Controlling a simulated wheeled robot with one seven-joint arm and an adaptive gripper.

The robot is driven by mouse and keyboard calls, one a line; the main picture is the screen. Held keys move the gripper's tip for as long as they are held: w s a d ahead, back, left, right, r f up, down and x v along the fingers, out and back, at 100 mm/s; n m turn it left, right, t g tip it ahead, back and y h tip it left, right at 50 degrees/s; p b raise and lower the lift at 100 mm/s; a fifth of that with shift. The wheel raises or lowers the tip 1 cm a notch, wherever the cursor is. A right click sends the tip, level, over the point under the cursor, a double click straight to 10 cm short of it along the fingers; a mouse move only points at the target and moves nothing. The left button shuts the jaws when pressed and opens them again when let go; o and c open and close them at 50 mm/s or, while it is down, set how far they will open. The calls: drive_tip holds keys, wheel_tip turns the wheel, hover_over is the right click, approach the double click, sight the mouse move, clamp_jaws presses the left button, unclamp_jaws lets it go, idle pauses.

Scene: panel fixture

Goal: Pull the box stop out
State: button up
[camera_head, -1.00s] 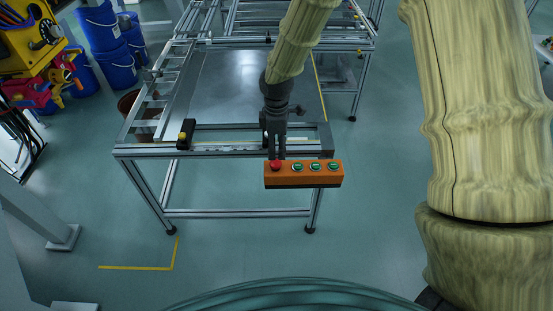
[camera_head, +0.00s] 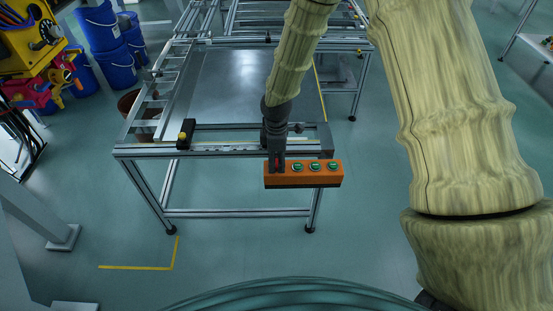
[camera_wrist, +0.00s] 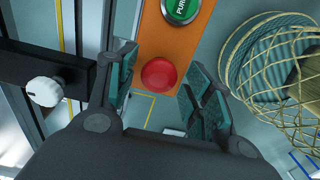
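The box stop is a red round button (camera_wrist: 159,74) on the end of an orange control box (camera_wrist: 172,42). The orange box (camera_head: 318,180) is fixed at the front edge of the metal table, with several green buttons along it. My gripper (camera_wrist: 160,92) is open in the wrist view, with one finger on each side of the red button. A gap shows between the button and each finger. In the head view my gripper (camera_head: 277,168) hides the red button.
The metal table (camera_head: 225,90) lies behind the box. A black bar with a white knob (camera_wrist: 45,91) is left of my gripper in the wrist view. A yellow button on a black box (camera_head: 184,135) stands at the table's left front. Floor before the table is clear.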

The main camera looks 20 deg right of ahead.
sight(277, 162)
drive_tip(key=c, duration=0.8)
drive_tip(key=shift+o, duration=0.2)
drive_tip(key=shift+r+p, duration=1)
drive_tip(key=shift+p, duration=0.05)
drive_tip(key=shift+w+f, duration=0.1)
drive_tip(key=o, duration=1.1)
wheel_tip(277, 162, up, 12)
